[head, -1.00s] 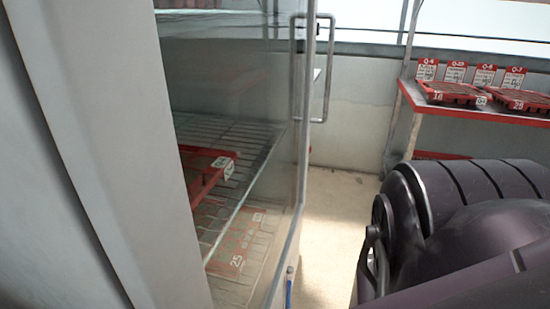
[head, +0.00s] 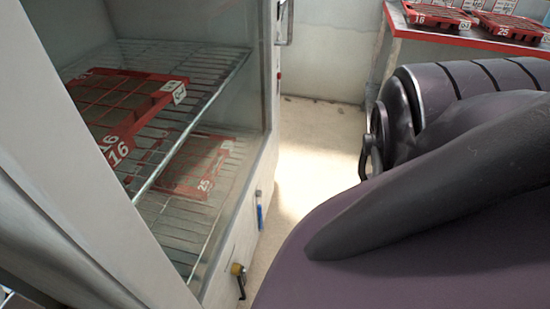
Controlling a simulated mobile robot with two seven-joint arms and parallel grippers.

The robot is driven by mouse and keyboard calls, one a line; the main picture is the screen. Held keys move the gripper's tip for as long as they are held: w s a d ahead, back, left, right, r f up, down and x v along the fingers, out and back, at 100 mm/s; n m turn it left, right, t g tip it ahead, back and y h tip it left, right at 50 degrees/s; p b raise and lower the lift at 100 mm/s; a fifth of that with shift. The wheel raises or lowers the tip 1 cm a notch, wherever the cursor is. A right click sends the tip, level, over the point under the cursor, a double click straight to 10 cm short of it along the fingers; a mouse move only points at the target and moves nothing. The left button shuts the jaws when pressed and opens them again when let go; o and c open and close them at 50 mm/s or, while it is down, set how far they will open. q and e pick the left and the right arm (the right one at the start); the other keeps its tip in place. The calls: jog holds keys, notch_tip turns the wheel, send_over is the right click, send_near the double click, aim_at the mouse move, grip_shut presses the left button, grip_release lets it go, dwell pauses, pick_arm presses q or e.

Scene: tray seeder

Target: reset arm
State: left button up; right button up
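My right arm (head: 430,200) fills the right side of the head view, dark purple and black, close to the camera. Neither gripper shows, so I cannot see whether they are open or shut or hold anything. No part of my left arm can be made out.
A glass-fronted cabinet (head: 248,215) stands at the left. A red tray marked 16 (head: 120,150) sits on its wire shelf (head: 222,75), and a red tray marked 25 (head: 205,187) lies lower. A red-edged bench (head: 450,39) with red trays stands back right. Pale floor (head: 315,140) lies between.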

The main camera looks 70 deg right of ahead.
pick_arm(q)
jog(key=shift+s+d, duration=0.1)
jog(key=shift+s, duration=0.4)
pick_arm(e)
jog(key=shift+s, duration=0.45)
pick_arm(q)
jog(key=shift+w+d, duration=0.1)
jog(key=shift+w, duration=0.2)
